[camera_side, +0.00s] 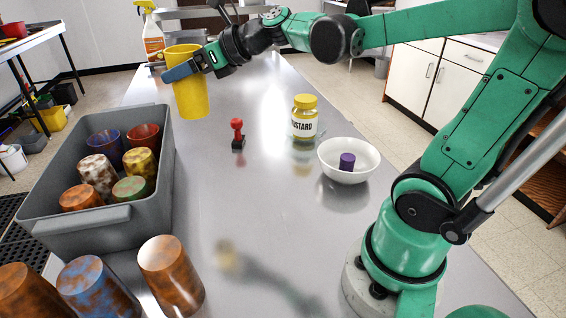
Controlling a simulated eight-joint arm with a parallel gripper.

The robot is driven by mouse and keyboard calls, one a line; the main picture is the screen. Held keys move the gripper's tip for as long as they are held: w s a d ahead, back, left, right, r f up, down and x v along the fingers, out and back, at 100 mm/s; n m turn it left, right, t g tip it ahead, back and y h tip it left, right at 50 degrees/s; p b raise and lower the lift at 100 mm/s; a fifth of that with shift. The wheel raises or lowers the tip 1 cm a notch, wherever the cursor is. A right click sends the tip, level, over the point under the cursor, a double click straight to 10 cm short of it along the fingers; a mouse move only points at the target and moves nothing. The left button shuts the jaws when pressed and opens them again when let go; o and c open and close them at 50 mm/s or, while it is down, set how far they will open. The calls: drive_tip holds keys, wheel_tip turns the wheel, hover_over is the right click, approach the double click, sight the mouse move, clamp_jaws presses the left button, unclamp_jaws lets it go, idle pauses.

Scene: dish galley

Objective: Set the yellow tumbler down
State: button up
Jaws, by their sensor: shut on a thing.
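The yellow tumbler (190,97) is at the upper left in the side view, upright with a slight tilt. My gripper (180,70) is shut on it near its upper part, with one blue-grey finger lying across its side. The tumbler appears held above the metal counter (250,210), near the back end of the grey bin. Its base shows beside the bin's right back corner; I cannot tell the exact gap beneath it.
The grey bin (150,215) at left holds several tumblers. More tumblers, including a rusty one (170,275), stand at the front left. A red-handled stamp (237,135), mustard jar (305,120), white bowl (332,172) with a purple object and spray bottle (151,38) stand on the counter.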

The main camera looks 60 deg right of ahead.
drive_tip(key=s+d+f+n+g+y, duration=0.1)
drive_tip(key=s+d+f, duration=0.3)
drive_tip(key=d+f, duration=0.25)
drive_tip(key=s+d+f+n+y, duration=0.1)
drive_tip(key=s+d+f+y, duration=0.1)
drive_tip(key=s+d+f, duration=0.45)
drive_tip(key=shift+w+d+f, duration=0.2)
drive_tip(key=shift+w+f, duration=0.05)
drive_tip(key=shift+f, duration=0.6)
drive_tip(key=shift+w+d+f, duration=0.25)
drive_tip(key=shift+f, duration=0.6)
drive_tip(key=shift+w+d+f, duration=0.2)
drive_tip(key=shift+w+f, duration=0.05)
drive_tip(key=shift+f, duration=0.6)
drive_tip(key=shift+f, duration=0.5)
